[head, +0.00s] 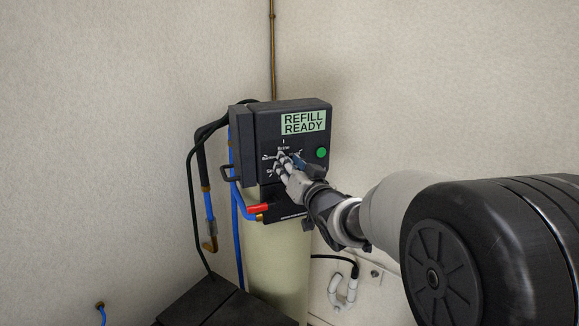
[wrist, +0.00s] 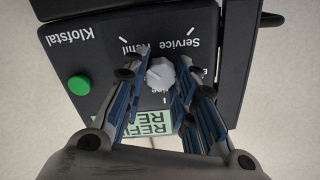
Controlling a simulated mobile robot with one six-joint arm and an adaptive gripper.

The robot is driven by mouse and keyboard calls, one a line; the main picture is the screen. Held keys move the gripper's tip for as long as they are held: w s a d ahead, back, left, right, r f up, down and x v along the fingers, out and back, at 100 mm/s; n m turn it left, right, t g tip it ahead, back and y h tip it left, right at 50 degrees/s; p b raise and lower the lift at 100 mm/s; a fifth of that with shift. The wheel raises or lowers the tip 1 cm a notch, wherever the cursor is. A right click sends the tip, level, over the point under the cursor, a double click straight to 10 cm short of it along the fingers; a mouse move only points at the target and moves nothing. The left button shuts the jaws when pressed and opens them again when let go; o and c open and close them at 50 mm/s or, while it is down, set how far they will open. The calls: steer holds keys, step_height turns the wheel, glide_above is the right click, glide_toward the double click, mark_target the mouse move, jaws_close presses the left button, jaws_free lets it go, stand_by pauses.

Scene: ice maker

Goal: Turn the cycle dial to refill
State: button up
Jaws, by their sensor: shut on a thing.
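The black control head (head: 243,148) has a light green display (head: 303,122) reading "REFILL READY". In the wrist view the cycle dial (wrist: 160,73) is a small light grey knob, with the printed words "Service" and "Refill" around it, seen upside down. I cannot tell exactly which mark the dial points at.
A green button (head: 321,153) sits right of the dial in the head view. A pale tank (head: 275,270) stands below the head. Blue and black hoses (head: 236,240) run down the left side, near a red-handled valve (head: 257,209). Black boxes (head: 215,300) stand in front.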

steer(key=o, duration=1.1)
steer(key=shift+c, duration=0.2)
steer(key=v, duration=1.2)
